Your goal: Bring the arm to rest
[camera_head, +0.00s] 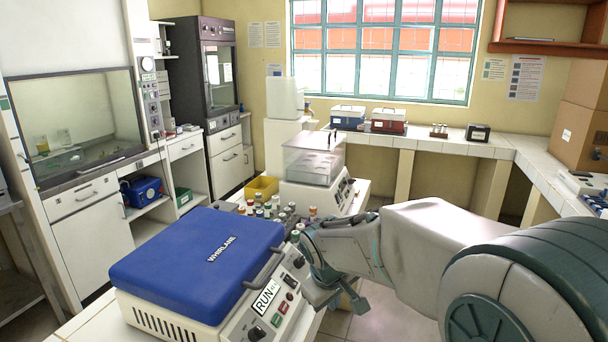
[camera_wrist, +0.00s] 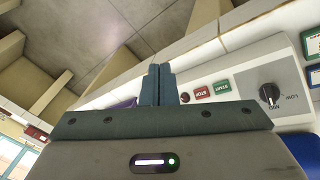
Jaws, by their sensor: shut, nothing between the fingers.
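My gripper (camera_head: 352,300) is in front of the blue-lidded machine, just right of its control panel in the head view. Its two fingers (camera_wrist: 157,84) are together and empty in the wrist view. My arm reaches in from the right, bent at the wrist. The machine (camera_head: 205,250) has a closed blue lid marked WHIRLANE and a RUN label. In the wrist view its panel shows a knob (camera_wrist: 269,95), a green START button (camera_wrist: 221,87) and a red STOP button (camera_wrist: 202,93). I cannot tell whether the fingers touch the panel.
Several small capped bottles (camera_head: 268,208) stand behind the blue lid, close to my wrist. A clear-covered device (camera_head: 315,165) and a yellow bin (camera_head: 262,187) stand beyond. A tiled counter (camera_head: 520,160) runs along the back and right. Open floor lies below my arm.

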